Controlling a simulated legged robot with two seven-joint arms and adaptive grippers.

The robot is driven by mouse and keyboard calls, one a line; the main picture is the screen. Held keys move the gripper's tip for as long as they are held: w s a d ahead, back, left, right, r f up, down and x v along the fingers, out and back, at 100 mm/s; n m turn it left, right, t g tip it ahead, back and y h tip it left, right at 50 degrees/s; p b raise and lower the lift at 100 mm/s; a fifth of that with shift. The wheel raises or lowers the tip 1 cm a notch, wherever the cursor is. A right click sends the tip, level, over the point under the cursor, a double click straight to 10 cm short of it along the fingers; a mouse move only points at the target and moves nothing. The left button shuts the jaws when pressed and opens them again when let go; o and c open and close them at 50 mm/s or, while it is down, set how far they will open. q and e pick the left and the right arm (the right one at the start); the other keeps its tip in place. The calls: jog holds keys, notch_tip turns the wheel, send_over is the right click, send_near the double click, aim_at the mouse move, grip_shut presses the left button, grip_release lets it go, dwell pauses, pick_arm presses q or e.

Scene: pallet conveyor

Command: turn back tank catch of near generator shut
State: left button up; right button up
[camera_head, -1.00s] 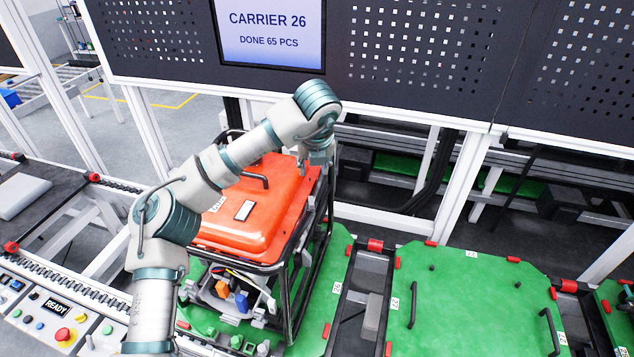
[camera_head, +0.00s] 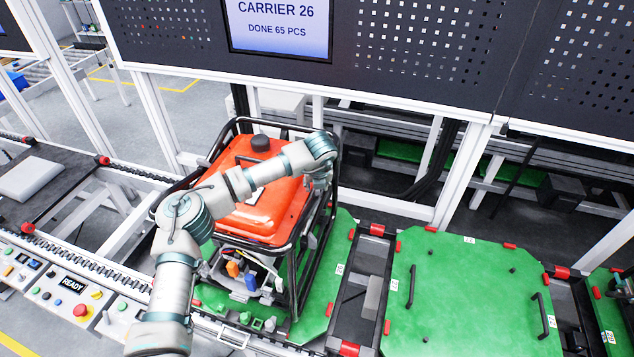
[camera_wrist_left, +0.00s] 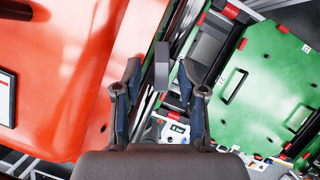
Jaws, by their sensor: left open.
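The near generator has an orange tank (camera_head: 262,215) with a black cap (camera_head: 260,144) inside a black tube frame (camera_head: 309,262). It stands on a green pallet. My left arm reaches across the tank. My left gripper (camera_head: 320,180) is at the tank's right side, towards the back, beside the frame. In the left wrist view the tank (camera_wrist_left: 70,75) fills the left side. My left gripper (camera_wrist_left: 160,100) is open there, with its fingers apart. A small dark grey block (camera_wrist_left: 162,65), possibly the catch, shows between and just beyond the fingertips. I cannot tell its turn.
A green pallet (camera_head: 470,300) with black handles lies to the right. A dark panel with a display (camera_head: 280,25) hangs behind the generator. A control panel (camera_head: 75,300) with buttons is at the lower left. The frame's tubes stand close to my gripper.

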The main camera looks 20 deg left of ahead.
pick_arm(q)
jog(key=shift+w+f, duration=0.1)
jog(key=shift+f, duration=0.05)
jog(key=shift+d, duration=0.1)
jog(key=c, duration=0.8)
grip_shut()
pick_arm(e)
jog(key=shift+s+d, duration=0.1)
jog(key=shift+s, duration=0.15)
jog(key=shift+f, duration=0.2)
